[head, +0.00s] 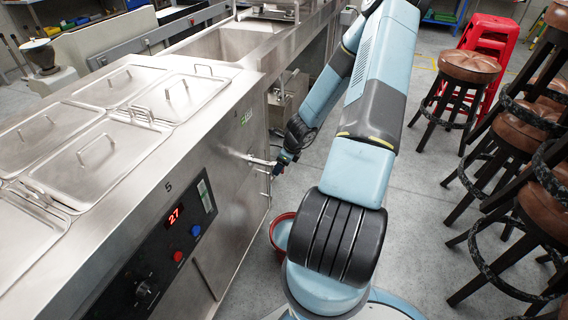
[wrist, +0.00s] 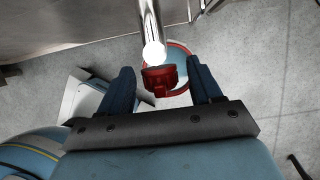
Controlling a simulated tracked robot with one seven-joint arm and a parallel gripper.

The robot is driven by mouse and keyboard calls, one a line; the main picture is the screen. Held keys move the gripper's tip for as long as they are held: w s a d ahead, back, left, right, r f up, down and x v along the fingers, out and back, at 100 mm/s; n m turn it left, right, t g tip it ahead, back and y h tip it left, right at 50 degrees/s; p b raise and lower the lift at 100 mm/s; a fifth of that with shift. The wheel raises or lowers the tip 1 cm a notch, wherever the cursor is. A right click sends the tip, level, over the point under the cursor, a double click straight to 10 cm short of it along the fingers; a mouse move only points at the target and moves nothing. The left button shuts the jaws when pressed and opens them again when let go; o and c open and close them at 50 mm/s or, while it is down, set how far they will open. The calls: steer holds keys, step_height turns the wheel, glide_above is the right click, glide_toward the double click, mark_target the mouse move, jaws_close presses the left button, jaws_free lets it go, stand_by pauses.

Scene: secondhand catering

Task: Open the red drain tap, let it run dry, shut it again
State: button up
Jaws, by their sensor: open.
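The red drain tap (wrist: 160,78) sits at the end of a shiny metal drain pipe (wrist: 149,28) in the wrist view. My gripper (wrist: 160,67) is open, with one dark finger on each side of the tap and a gap visible on both sides. In the head view the drain pipe (head: 258,161) sticks out from the steel counter's side, and my gripper (head: 277,167) is at its end; the tap itself cannot be made out there. A red-rimmed bucket (head: 273,239) stands on the floor below; its rim (wrist: 186,51) also shows beyond the tap in the wrist view.
The steel counter (head: 232,188) with lidded pans stands at left. Its control panel (head: 155,262) shows a red 27 with red and blue buttons. Brown-topped stools (head: 468,66) and stacked red stools (head: 492,35) stand at right. The floor between is clear.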

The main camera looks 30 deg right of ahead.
steer(key=c, duration=1)
steer(key=shift+s+a+f+t+h, duration=0.1)
steer(key=shift+s+f+t+h, duration=0.1)
steer(key=shift+t+h, duration=0.1)
steer(key=shift+c, duration=0.2)
steer(key=shift+s+a+n+t+h, duration=0.15)
steer(key=shift+n+t+h, duration=0.35)
steer(key=shift+t+h, duration=0.75)
steer(key=shift+r, duration=0.1)
steer(key=o, duration=1)
steer(key=shift+a, duration=0.1)
steer(key=shift+o, duration=0.2)
